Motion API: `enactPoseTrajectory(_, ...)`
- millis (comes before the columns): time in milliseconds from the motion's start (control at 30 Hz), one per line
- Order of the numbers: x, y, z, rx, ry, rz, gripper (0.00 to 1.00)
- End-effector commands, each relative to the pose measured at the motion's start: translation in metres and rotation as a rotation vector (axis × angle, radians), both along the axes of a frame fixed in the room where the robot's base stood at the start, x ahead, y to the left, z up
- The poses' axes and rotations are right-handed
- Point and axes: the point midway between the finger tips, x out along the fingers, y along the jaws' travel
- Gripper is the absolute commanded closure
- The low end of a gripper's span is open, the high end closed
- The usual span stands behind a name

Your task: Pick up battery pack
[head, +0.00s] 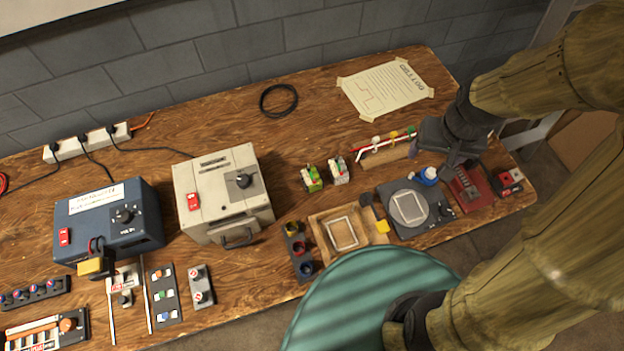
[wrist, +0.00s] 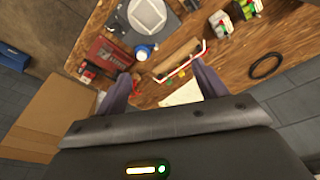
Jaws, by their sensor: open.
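My gripper (head: 458,160) is above the right part of the table, to the right of the blocks. In the wrist view its two fingers (wrist: 162,84) are spread apart with nothing held between them.
A grey box (head: 222,200) and a blue box (head: 110,228) stand on the left. A wooden tray (head: 322,236), a dark plate with a round disc (head: 395,215), a blue-and-white item (head: 427,176) and a red tray (head: 468,188) lie nearer my gripper. Bare wood surrounds the black cable loop (head: 278,100).

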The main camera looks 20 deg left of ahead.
Motion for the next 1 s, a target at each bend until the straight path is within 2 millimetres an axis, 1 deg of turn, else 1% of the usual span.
enactPoseTrajectory(33,0.009,0.025,-0.013,-0.003,0.02,0.067,0.29)
enactPoseTrajectory(67,0.014,0.04,-0.019,-0.007,0.031,0.102,0.29)
enactPoseTrajectory(100,0.019,0.06,-0.026,-0.011,0.044,0.151,0.29)
enactPoseTrajectory(167,0.024,0.091,-0.039,-0.018,0.065,0.222,0.29)
enactPoseTrajectory(200,0.026,0.112,-0.047,-0.025,0.078,0.268,0.29)
enactPoseTrajectory(267,0.026,0.144,-0.061,-0.035,0.098,0.338,0.29)
enactPoseTrajectory(300,0.025,0.165,-0.07,-0.042,0.111,0.382,0.29)
enactPoseTrajectory(400,0.016,0.212,-0.092,-0.061,0.138,0.482,0.29)
enactPoseTrajectory(500,0.006,0.243,-0.106,-0.075,0.155,0.548,0.29)
enactPoseTrajectory(567,0.002,0.253,-0.111,-0.08,0.159,0.57,0.29)
enactPoseTrajectory(633,0.0,0.259,-0.113,-0.082,0.162,0.582,0.29)
enactPoseTrajectory(900,0.0,0.259,-0.113,-0.081,0.162,0.582,0.29)
enactPoseTrajectory(1000,0.0,0.259,-0.116,-0.083,0.163,0.582,0.29)
